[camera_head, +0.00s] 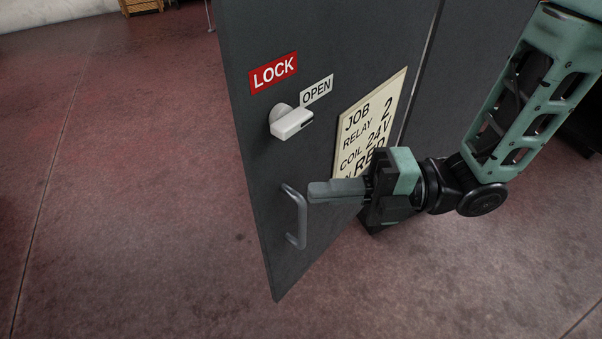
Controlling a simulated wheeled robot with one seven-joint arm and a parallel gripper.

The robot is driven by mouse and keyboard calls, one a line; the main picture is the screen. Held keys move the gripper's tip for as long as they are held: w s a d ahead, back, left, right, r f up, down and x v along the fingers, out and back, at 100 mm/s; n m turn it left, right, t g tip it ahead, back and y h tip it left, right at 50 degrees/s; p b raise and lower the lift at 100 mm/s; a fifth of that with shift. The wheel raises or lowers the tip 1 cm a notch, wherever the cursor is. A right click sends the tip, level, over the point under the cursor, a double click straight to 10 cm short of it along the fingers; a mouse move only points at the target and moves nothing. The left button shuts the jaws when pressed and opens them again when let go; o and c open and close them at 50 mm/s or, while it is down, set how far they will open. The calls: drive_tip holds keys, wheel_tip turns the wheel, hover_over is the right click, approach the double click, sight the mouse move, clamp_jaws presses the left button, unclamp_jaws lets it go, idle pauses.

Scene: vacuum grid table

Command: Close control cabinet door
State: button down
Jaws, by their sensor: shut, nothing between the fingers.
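The dark grey control cabinet door (262,200) fills the middle of the head view and stands at an angle to the dark cabinet side (470,60) at the right. A grey bar handle (299,220) is on the lower part of the door. A white lock knob (290,121) sits above it, beside a red LOCK label (274,72) and a white OPEN label (317,90). My gripper (312,192) is shut and empty, pointing left. Its fingertips overlap the handle's upper end in the picture; I cannot tell whether they touch it.
A cream job sign (364,128) is on the door, its lower part hidden by my gripper. The reddish floor (120,180) is clear at the left and in front. A wooden crate (141,6) stands far back at the top left.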

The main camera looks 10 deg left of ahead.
sight(272, 178)
drive_tip(key=shift+w+a, duration=0.35)
drive_tip(key=shift+a, duration=0.35)
drive_tip(key=shift+w+a, duration=0.35)
drive_tip(key=shift+a, duration=0.35)
drive_tip(key=shift+w+a, duration=0.35)
drive_tip(key=shift+a, duration=0.35)
drive_tip(key=shift+a, duration=0.1)
